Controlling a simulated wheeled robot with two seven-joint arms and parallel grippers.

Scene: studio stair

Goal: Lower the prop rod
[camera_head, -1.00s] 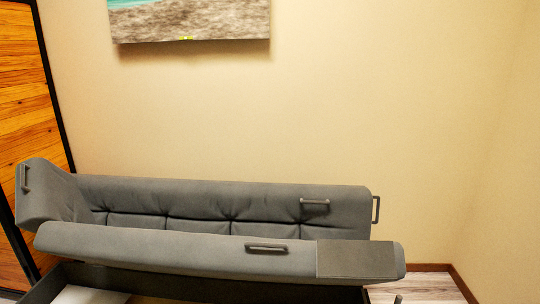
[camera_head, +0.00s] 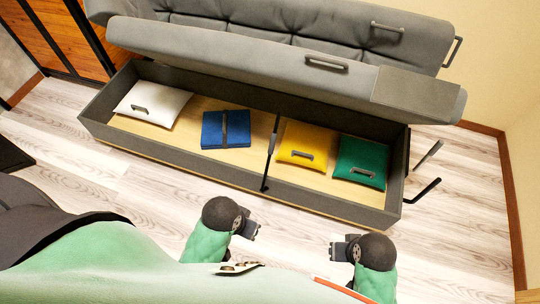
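The dark prop rod (camera_head: 271,153) stands upright, slightly tilted, at the front of the sofa's storage box. Its foot is near the box's front wall and its top reaches up under the raised grey seat (camera_head: 240,52). My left gripper (camera_head: 251,231) is below and left of the rod, in front of the box. My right gripper (camera_head: 338,247) is farther right, also in front of the box. Both are apart from the rod, and their fingers are too small and dark to read.
The open storage box (camera_head: 180,159) holds a white pillow (camera_head: 160,103), a folded blue cloth (camera_head: 214,133), a yellow cushion (camera_head: 304,140) and a green cushion (camera_head: 363,157). Two dark bars (camera_head: 423,190) stick out at its right. Wood floor (camera_head: 110,185) is clear in front.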

